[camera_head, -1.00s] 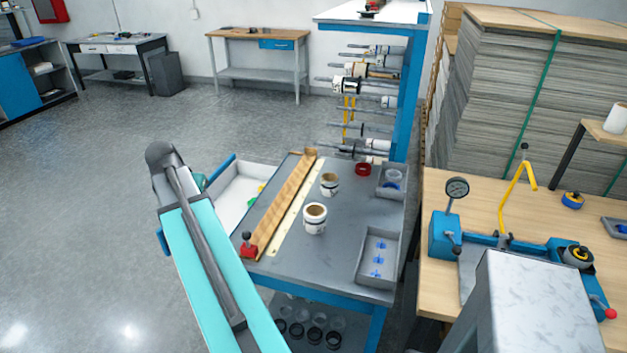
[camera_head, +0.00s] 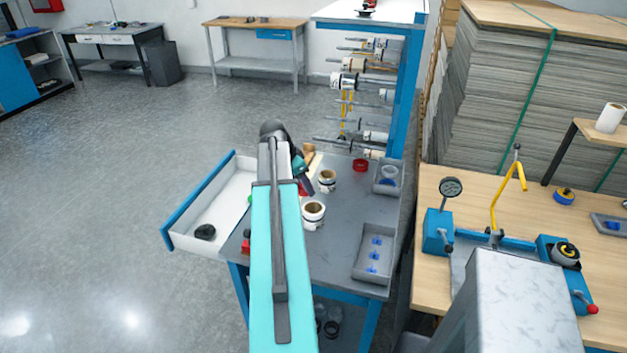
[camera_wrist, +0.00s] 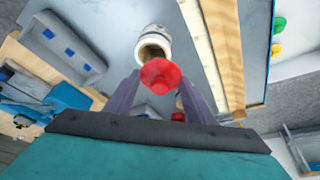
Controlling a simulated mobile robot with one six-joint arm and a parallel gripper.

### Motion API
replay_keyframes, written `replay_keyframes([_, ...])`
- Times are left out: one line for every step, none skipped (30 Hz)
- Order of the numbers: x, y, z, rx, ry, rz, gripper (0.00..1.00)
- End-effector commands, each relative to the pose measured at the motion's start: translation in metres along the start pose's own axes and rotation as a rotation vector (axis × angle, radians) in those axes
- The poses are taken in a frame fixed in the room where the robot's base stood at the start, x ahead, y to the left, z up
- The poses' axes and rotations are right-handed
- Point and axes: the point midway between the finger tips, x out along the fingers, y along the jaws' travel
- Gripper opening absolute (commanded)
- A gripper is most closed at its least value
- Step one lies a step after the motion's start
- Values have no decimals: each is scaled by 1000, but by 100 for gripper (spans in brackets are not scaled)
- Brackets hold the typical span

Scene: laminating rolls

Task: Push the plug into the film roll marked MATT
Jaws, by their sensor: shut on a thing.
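My gripper (camera_wrist: 160,98) is shut on a red plug (camera_wrist: 163,75), seen between its two fingers in the wrist view. A white film roll (camera_wrist: 149,38) with an open brown core stands just beyond the plug; the plug overlaps its lower edge in the picture, and I cannot tell whether they touch. In the head view two upright rolls stand on the grey bench, a nearer one (camera_head: 313,215) and a farther one (camera_head: 327,180). My gripper (camera_head: 308,185) is beside them at the left, partly hidden by my arm. No MATT marking is legible.
A grey tray with blue pieces (camera_head: 356,258) lies at the bench's right, a smaller tray (camera_head: 377,184) behind it. A red ring (camera_head: 360,165) lies near the back. An open white drawer (camera_head: 180,236) juts out left. The bench's middle right is clear.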

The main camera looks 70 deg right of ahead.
Motion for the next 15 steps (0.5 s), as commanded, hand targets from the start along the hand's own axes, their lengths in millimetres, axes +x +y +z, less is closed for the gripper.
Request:
replay_keyframes([3,6,-11,27,0,12,28])
replay_keyframes([5,9,-15,38,0,17,28])
replay_keyframes([7,12,-19,52,0,22,28])
replay_keyframes([9,14,-22,62,0,26,28])
replay_keyframes([10,16,-24,69,-1,28,28])
replay_keyframes([11,18,-26,75,-1,31,28])
replay_keyframes([12,18,-27,78,-1,32,28])
replay_keyframes([12,19,-27,80,-1,33,28])
replay_keyframes([12,19,-28,82,-1,34,28])
replay_keyframes([13,19,-28,82,-1,34,28])
replay_keyframes([13,19,-28,82,0,34,28])
replay_keyframes([13,19,-27,82,0,34,28])
replay_keyframes([13,19,-27,82,0,34,28])
replay_keyframes([13,19,-27,82,0,33,28])
replay_keyframes([12,19,-27,81,0,33,28])
